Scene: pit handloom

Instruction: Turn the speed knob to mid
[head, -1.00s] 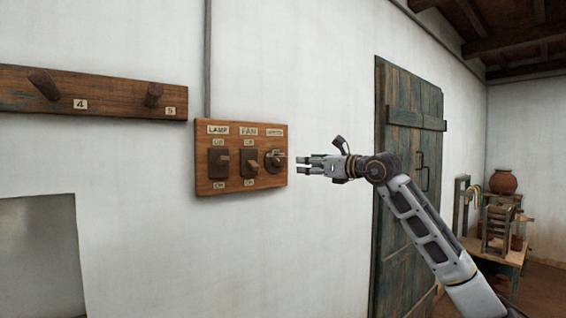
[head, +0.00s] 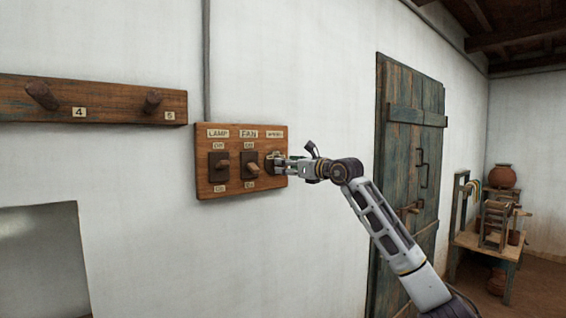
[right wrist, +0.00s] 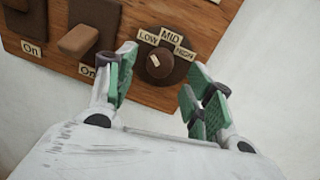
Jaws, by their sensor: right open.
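The speed knob (right wrist: 161,66) is a dark round knob on a round dark plate, with LOW, MID and HIGH labels above it in the right wrist view. Its pale pointer mark sits at its upper left, toward the LOW side. In the head view my right gripper (head: 277,164) is at the knob and partly hides it. In the right wrist view my right gripper (right wrist: 160,66) is open, with green-padded fingers on either side of the knob and gaps between. My left gripper is in neither view.
The wooden switch board (head: 230,194) also carries the lamp switch (head: 219,166) and the fan switch (head: 250,165), left of the knob. A peg rail (head: 100,101) is on the wall at left. A wooden door (head: 400,180) stands at right.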

